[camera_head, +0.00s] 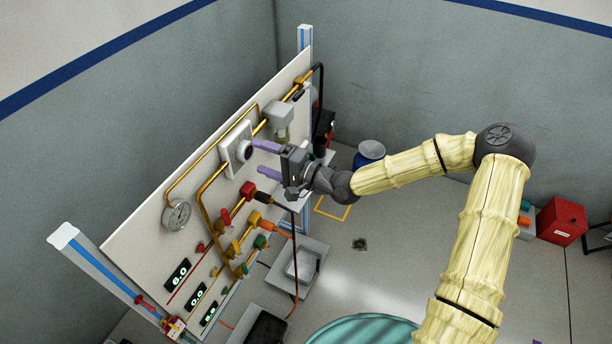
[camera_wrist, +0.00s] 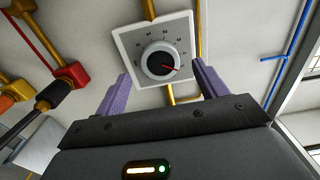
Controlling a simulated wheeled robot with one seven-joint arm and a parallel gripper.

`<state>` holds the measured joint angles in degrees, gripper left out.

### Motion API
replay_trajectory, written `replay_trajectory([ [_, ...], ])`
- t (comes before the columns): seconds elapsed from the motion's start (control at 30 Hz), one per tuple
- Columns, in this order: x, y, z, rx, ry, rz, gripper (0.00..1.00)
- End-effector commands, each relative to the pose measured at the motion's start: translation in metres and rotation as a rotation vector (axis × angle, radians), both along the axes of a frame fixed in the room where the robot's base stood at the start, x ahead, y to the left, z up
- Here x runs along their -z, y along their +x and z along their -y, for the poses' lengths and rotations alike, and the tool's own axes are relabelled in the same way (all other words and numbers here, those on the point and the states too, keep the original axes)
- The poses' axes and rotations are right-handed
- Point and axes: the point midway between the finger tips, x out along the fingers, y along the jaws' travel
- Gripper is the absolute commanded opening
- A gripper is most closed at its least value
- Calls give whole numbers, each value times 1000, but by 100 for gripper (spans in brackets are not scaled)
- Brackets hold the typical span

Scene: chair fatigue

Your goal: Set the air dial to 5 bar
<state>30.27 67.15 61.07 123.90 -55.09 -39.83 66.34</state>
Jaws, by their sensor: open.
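The air dial (camera_wrist: 157,64) is a round dark knob with a light rim on a square white plate on the panel. The dial also shows in the head view (camera_head: 243,151). My gripper (camera_head: 261,158) is open and empty in front of the dial. In the wrist view its two purple fingers (camera_wrist: 161,70) stand wide, left and right of the dial; I see no contact.
A round gauge (camera_head: 177,215) is lower left on the panel. Yellow pipes and red, orange and green valves are below the dial. Digital displays (camera_head: 178,275) at lower left include 8.0 and 0.0. A regulator (camera_head: 279,115) is right of the dial. A red box (camera_head: 562,221) stands far right.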

Motion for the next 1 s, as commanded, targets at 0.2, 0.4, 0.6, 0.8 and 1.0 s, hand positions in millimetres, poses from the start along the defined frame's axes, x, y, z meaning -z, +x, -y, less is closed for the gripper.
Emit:
replay_trajectory([
  [0.2,3,-13,34,2,-1,1,72],
  [0.4,2,-25,62,3,-1,0,72],
  [0.6,2,-35,89,4,0,0,72],
  [0.8,1,-43,106,2,0,-1,72],
  [1.0,1,-45,109,0,-1,0,72],
])
